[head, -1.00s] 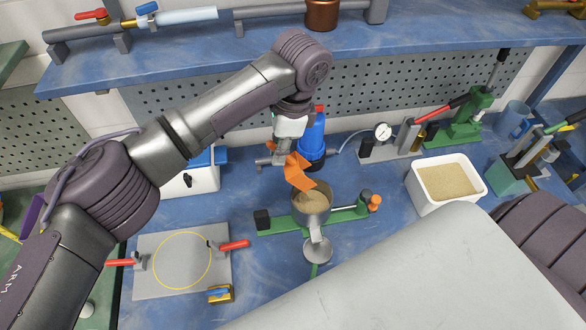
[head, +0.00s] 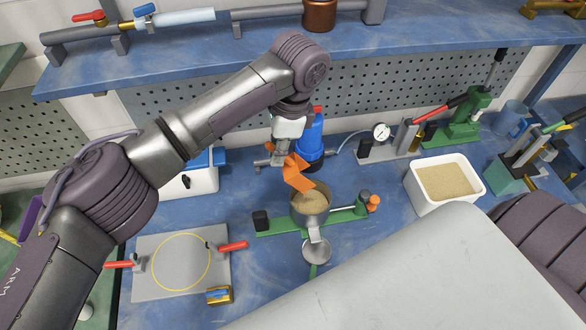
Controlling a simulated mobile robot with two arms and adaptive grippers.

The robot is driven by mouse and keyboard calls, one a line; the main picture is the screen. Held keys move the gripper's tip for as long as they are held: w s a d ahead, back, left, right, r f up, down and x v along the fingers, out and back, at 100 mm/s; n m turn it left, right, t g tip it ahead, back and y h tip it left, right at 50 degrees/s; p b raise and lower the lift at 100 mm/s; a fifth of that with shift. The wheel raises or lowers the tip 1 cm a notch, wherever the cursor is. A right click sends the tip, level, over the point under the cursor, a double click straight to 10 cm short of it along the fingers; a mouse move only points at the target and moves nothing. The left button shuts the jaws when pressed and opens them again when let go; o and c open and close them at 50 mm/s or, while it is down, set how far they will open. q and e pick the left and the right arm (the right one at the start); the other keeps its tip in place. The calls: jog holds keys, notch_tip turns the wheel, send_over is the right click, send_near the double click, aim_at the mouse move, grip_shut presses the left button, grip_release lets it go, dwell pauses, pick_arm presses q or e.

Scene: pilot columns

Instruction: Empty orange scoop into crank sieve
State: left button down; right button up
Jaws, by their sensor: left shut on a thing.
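The orange scoop (head: 299,178) is in my left gripper (head: 283,156), which is shut on it. The scoop is tilted, with its lower edge over the back rim of the crank sieve. The crank sieve (head: 313,220) is a grey metal cup on a green stand, with a chute at its front and sand (head: 309,202) inside. I cannot see whether any sand is left in the scoop. My right gripper is not in view; a large pale arm link covers the lower right.
A white tub of sand (head: 467,200) stands to the right. A blue bottle (head: 312,140) stands close behind the scoop. A grey plate with red clamps (head: 154,273) lies at left front. A gauge (head: 382,132) and green presses stand at the back right.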

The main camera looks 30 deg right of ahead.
pick_arm(q)
jog(key=shift+a, duration=0.1)
jog(key=a+f+h, duration=0.1)
jog(key=a+h, duration=0.1)
jog(key=w+a+f+g+h, duration=0.1)
jog(key=a+f+h, duration=0.1)
jog(key=shift+w+a+f+h, duration=0.1)
jog(key=shift+w+a+h, duration=0.1)
jog(key=shift+h, duration=0.1)
jog(key=shift+d, duration=0.1)
jog(key=a+f+h+b, duration=0.1)
jog(key=a+f+g+h+b, duration=0.1)
jog(key=f+b, duration=0.1)
jog(key=w+a+f+h+b, duration=0.1)
jog(key=f+h, duration=0.1)
jog(key=shift+g, duration=0.3)
